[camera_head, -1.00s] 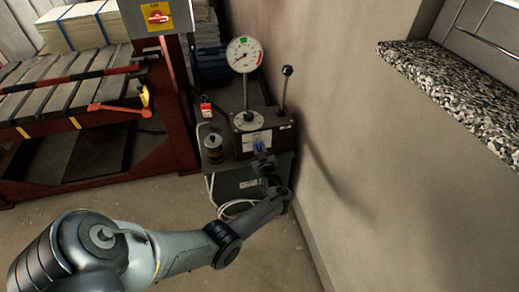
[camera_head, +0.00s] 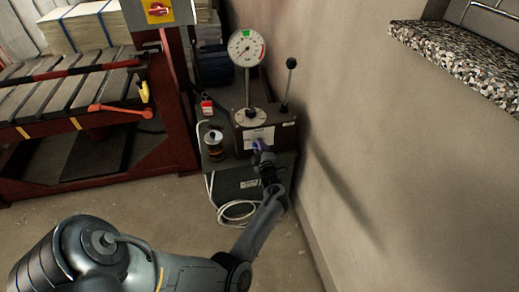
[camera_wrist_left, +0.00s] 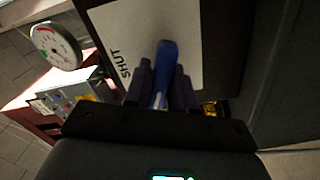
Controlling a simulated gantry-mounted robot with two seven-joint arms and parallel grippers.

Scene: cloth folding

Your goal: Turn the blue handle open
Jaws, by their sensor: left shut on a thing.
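The blue handle (camera_wrist_left: 166,62) shows in the left wrist view against a pale plate (camera_wrist_left: 125,35) with the word SHUT on it. My left gripper (camera_wrist_left: 163,78) has its dark fingers on both sides of the handle and is shut on it. The handle's upper end sticks out past the fingertips, and its lower part is partly hidden between them. In the head view the left gripper (camera_head: 263,155) is at the front of the dark box (camera_head: 284,138). The handle is a small blue spot there (camera_head: 257,145). My right gripper is not in view.
A round gauge (camera_head: 246,47) on a post and a black-knobbed lever (camera_head: 288,82) stand on the box. A small can (camera_head: 214,145) stands to its left. The wall (camera_head: 350,120) is close on the right. A red-framed bench (camera_head: 100,165) is at left.

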